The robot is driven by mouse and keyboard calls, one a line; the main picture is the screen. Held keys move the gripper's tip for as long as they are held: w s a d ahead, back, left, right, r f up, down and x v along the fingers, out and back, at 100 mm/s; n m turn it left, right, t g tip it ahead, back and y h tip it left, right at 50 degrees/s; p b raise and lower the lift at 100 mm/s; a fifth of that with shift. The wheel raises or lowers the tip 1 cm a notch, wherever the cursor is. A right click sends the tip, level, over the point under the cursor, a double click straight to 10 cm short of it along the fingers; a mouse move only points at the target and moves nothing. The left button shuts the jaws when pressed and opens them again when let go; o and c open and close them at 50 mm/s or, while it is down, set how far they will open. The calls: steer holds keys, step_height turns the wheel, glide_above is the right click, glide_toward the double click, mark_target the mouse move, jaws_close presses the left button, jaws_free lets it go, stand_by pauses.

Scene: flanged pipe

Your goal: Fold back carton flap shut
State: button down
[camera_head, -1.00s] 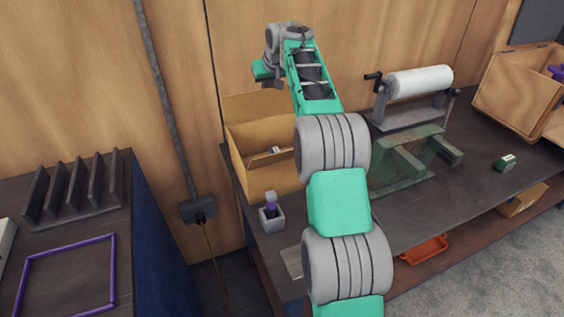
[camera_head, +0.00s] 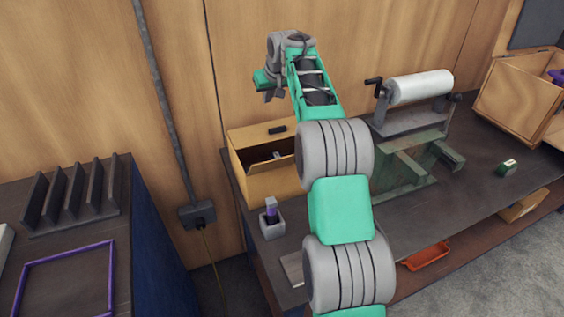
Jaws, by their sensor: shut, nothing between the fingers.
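The brown cardboard carton (camera_head: 272,184) stands on the bench at the left, partly hidden on its right by my arm. Its back flap (camera_head: 250,136) lies folded inward over the rear of the opening, with a small dark mark on it. A dark gap shows between this flap and the front part of the carton, and a small grey thing (camera_head: 277,155) shows in the gap. My gripper (camera_head: 271,96) is above and behind the carton, near the wooden wall. It is shut and empty, apart from the flap.
A small grey holder (camera_head: 271,227) with a purple-grey item stands in front of the carton. A green stand (camera_head: 405,168) and a film roll (camera_head: 420,85) are to the right. A wooden box (camera_head: 520,95) stands at far right. The bench's right front is mostly clear.

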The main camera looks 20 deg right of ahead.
step_height(320, 180, up, 7)
steer(key=p, duration=0.6)
